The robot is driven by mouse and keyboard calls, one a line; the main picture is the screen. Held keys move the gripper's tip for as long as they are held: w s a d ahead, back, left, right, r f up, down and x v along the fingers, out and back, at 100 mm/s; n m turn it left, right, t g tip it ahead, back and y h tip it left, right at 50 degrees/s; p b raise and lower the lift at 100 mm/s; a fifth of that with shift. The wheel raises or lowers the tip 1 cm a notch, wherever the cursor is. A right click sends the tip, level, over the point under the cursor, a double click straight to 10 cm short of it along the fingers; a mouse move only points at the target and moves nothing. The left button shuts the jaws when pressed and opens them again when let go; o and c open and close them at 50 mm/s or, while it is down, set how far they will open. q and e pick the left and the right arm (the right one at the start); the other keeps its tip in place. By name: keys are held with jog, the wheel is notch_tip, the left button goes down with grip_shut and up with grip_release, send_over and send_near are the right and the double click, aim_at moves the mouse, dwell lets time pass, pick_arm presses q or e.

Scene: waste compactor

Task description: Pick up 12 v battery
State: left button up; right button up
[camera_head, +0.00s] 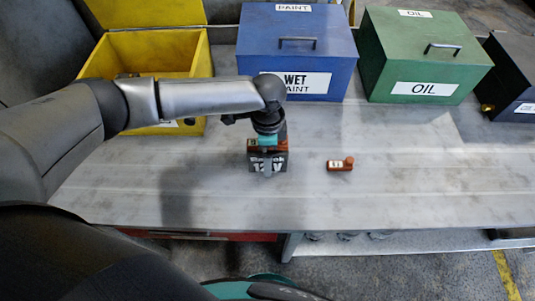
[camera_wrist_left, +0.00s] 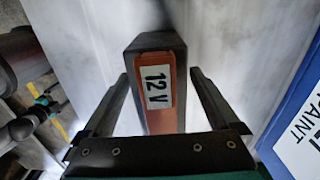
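The 12 V battery (camera_head: 281,163) stands on the metal table, a dark block with an orange-brown top and white lettering. In the left wrist view the battery (camera_wrist_left: 179,57) shows its top with a white "12 V" label. My left gripper (camera_head: 268,168) points down over it. In the wrist view the left gripper (camera_wrist_left: 158,77) has one finger on each side of the battery, with narrow gaps showing, so it is open around it. The gripper hides part of the battery in the head view. My right gripper cannot be made out.
A small orange-brown item (camera_head: 340,165) with a white label lies right of the battery. An open yellow bin (camera_head: 150,50), a blue paint box (camera_head: 297,60), a green oil box (camera_head: 425,65) and a black box (camera_head: 512,85) line the back. The table's (camera_head: 420,190) front right is clear.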

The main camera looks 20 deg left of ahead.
pick_arm(q)
grip_shut()
dwell(0.6)
jog(key=shift+w+r, duration=0.1)
jog(key=shift+r, duration=0.05)
